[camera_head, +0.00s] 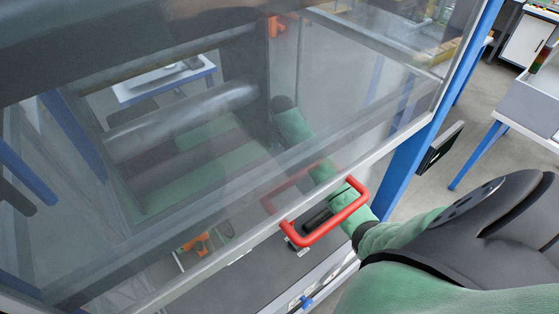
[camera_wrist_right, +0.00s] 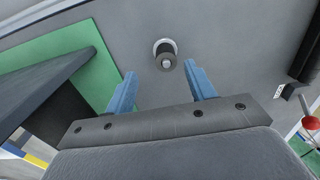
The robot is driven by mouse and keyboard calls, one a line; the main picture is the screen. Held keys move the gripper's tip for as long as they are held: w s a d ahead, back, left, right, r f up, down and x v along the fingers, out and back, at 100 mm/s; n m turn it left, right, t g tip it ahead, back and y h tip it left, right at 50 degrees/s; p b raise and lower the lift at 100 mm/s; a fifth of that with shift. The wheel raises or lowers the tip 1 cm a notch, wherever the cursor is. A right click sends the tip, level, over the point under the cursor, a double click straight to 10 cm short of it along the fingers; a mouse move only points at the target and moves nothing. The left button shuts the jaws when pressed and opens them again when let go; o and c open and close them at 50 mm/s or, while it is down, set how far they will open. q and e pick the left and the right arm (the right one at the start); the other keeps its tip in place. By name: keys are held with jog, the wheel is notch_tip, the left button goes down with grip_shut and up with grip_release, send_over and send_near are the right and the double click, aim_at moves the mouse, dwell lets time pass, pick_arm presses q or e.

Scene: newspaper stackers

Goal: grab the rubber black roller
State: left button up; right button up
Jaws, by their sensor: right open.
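In the right wrist view, a short dark cylinder with a pale ring around its base (camera_wrist_right: 166,56) stands on a dark grey surface. I cannot tell if it is the black rubber roller. My right gripper (camera_wrist_right: 160,88) is open and empty, its two blue fingers on either side of and short of that cylinder. In the head view my green right arm comes in from the right, passing by the red handle (camera_head: 343,215); its far end is blurred by the clear panel. Large grey rollers (camera_head: 181,120) show behind the panel. My left gripper is not in view.
The clear panel (camera_head: 330,70) with a metal edge spans the head view. A blue post (camera_head: 404,165) stands right of it. A green plate (camera_wrist_right: 75,50) and a dark bar (camera_wrist_right: 308,50) flank the gripper in the wrist view. A table (camera_head: 528,112) stands at right.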

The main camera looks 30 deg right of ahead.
jog(key=shift+s+a+f+p, duration=0.15)
jog(key=shift+f+p, duration=0.15)
jog(key=shift+f, duration=0.15)
jog(key=shift+f+p, duration=0.3)
jog(key=shift+p, duration=0.1)
jog(key=f, duration=0.1)
jog(key=f+p, duration=0.2)
jog(key=shift+s+f, duration=0.3)
jog(key=shift+f+p, duration=0.3)
jog(key=shift+f, duration=0.25)
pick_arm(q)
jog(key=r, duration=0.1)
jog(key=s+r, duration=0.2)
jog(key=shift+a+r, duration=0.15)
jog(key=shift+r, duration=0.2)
pick_arm(e)
jog(key=c, duration=1.1)
jog(key=shift+o, duration=0.2)
